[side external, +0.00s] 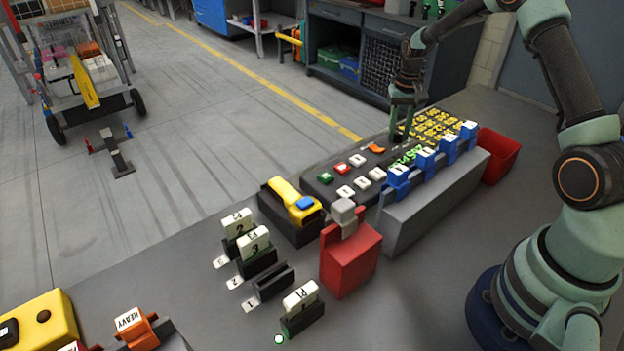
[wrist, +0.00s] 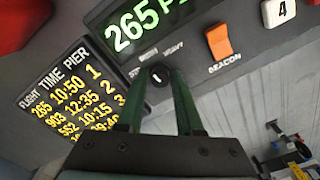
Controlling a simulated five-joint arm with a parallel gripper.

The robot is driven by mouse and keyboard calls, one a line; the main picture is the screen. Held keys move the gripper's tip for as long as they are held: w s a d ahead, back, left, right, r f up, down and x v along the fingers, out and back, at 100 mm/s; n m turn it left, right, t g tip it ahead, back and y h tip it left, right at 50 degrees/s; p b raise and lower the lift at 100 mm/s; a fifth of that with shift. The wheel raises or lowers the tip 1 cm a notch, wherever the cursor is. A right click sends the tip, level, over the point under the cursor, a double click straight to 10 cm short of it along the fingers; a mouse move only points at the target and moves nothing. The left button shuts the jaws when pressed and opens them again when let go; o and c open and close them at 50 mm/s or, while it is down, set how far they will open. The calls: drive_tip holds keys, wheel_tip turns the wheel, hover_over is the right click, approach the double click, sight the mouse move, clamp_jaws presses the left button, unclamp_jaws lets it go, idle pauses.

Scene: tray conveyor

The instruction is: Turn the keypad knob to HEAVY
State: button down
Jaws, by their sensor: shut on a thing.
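The keypad knob (wrist: 158,73) is small and dark with a short pale mark on top, in the upper middle of the wrist view. The word HEAVY (wrist: 174,50) is printed above and right of it; another label to its left is partly covered and hard to read. My gripper (wrist: 160,86) is shut on the knob, one green finger on each side. The pale mark runs roughly up and down in the picture; I cannot tell which label it points to. In the side view my gripper (side external: 399,128) reaches down onto the keypad panel (side external: 330,190), and its fingers hide the knob.
An orange BEACON switch (wrist: 219,41), a green-lit display (wrist: 140,22) and a yellow-lettered flight board (wrist: 72,98) lie close around the knob. Blue blocks (side external: 425,158) line a grey ledge in front. A red bin (side external: 500,156) stands to the right.

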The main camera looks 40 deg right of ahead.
sight(398, 133)
drive_tip(key=m, duration=0.5)
drive_tip(key=shift+r+m, duration=0.1)
drive_tip(key=shift+m, duration=0.2)
drive_tip(key=m, duration=0.4)
drive_tip(key=shift+m, duration=0.4)
drive_tip(key=shift+d, duration=0.1)
drive_tip(key=c, duration=0.6)
unclamp_jaws()
drive_tip(key=shift+o, duration=0.2)
wheel_tip(398, 133, up, 12)
drive_tip(key=shift+r, duration=0.1)
